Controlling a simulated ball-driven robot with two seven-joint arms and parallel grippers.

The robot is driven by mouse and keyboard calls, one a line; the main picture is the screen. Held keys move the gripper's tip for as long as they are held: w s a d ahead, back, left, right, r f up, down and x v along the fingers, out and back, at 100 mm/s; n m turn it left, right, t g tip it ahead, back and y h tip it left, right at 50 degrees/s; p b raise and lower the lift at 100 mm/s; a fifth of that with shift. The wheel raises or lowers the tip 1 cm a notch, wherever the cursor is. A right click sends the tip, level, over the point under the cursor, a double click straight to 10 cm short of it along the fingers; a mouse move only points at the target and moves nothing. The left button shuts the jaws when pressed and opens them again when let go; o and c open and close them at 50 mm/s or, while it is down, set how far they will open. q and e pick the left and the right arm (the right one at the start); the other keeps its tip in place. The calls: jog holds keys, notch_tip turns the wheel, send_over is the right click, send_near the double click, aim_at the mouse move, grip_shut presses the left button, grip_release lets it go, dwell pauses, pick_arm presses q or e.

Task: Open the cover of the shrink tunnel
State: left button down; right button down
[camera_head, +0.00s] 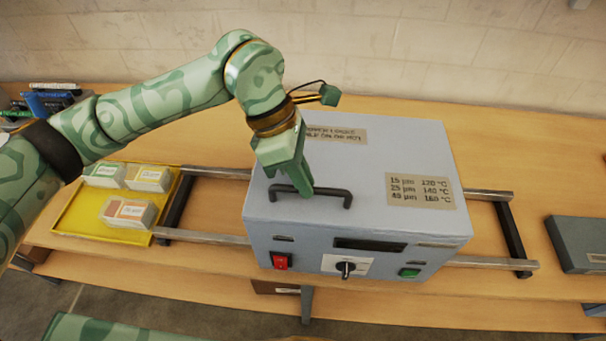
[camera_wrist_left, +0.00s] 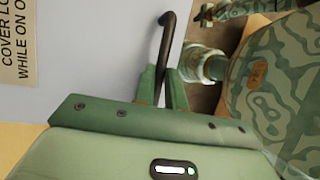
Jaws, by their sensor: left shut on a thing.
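The shrink tunnel (camera_head: 360,160) is a light grey box on the wooden table, and its cover is down. A dark bar handle (camera_head: 346,199) runs along the front part of its top. My left gripper (camera_head: 304,190) reaches down from above and is shut on the handle. The left wrist view shows the handle (camera_wrist_left: 166,38) running between the fingers of my left gripper (camera_wrist_left: 165,78).
The tunnel's front has a red switch (camera_head: 281,262), a black knob (camera_head: 345,268) and a green button (camera_head: 409,272). Metal rails (camera_head: 490,196) extend from both sides. A yellow tray (camera_head: 80,225) with labelled packs is at left, a grey device (camera_head: 580,245) at right.

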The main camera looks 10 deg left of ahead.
pick_arm(q)
jog(key=shift+w+r, duration=0.25)
jog(key=shift+r, duration=0.4)
jog(key=w+r+n+g+p, duration=0.1)
jog(key=w+r+g+p, duration=0.2)
jog(key=w+r, duration=0.5)
jog(key=shift+r+g+p, duration=0.4)
jog(key=shift+r+p, duration=0.2)
jog(key=shift+r, duration=1.3)
jog(key=shift+a+f, duration=0.1)
jog(key=shift+a, duration=0.05)
